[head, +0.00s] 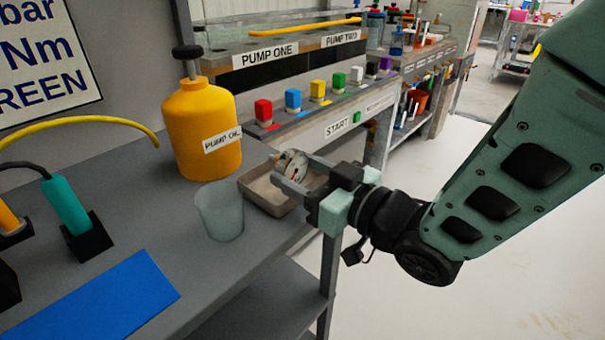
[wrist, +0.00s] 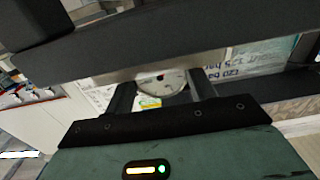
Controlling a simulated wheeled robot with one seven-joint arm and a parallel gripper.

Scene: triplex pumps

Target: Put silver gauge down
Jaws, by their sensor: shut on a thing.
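The silver gauge (head: 292,166) has a round white dial and sits between the fingers of my gripper (head: 290,180). My gripper is shut on it, above or at the far side of a shallow beige tray (head: 262,203) on the grey bench. I cannot tell whether the gauge touches the tray. In the wrist view the gauge (wrist: 162,84) shows as a pale half disc between my two fingers (wrist: 160,92); a dark band and grey edge cover its upper part.
A translucent cup (head: 219,212) stands left of the tray. A yellow pump oil bottle (head: 203,130) stands behind it. A row of coloured buttons (head: 293,100) lies beyond. A blue mat (head: 95,305) lies at the front left. The grey bench (head: 140,205) is bare between mat and bottle.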

